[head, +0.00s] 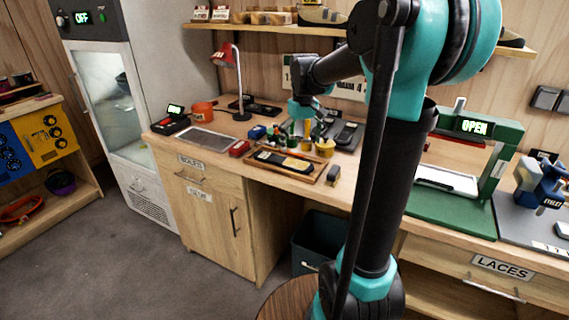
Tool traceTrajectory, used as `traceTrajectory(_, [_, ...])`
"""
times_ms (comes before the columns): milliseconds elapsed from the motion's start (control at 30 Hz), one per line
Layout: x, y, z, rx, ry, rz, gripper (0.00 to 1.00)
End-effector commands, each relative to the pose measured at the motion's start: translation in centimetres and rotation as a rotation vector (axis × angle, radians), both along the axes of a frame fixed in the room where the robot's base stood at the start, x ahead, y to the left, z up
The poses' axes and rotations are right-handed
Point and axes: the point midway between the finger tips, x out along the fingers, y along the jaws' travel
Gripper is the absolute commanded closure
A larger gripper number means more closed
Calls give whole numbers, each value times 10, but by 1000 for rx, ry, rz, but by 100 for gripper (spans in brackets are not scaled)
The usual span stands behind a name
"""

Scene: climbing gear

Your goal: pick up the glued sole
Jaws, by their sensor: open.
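A wooden tray (316,177) on the workbench holds a dark, flat sole-shaped piece (271,158) with pale yellowish patches. It may be the glued sole, but its coating is too small to make out. My gripper (303,138) is open above the bench, behind the tray, among small bottles and yellow pots. The fingertips are small and partly lost among these items, so I cannot tell whether they touch anything. Another dark sole-like piece (348,134) lies right of the gripper, outside the tray.
A green machine (462,213) marked OPEN stands right. My arm hides the bench's middle right. A dark bin (318,240) stands below.

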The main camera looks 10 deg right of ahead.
Motion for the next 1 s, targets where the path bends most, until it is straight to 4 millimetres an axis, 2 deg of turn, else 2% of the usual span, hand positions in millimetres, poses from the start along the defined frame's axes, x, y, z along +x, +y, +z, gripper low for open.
traceTrajectory(267, [0, 0, -20, 0, 0, 0, 0])
traceTrajectory(600, [0, 2, -62, 0, 0, 0, 0])
traceTrajectory(900, [0, 2, -67, 0, 0, 0, 0])
traceTrajectory(1000, [0, 2, -67, 0, 0, 0, 11])
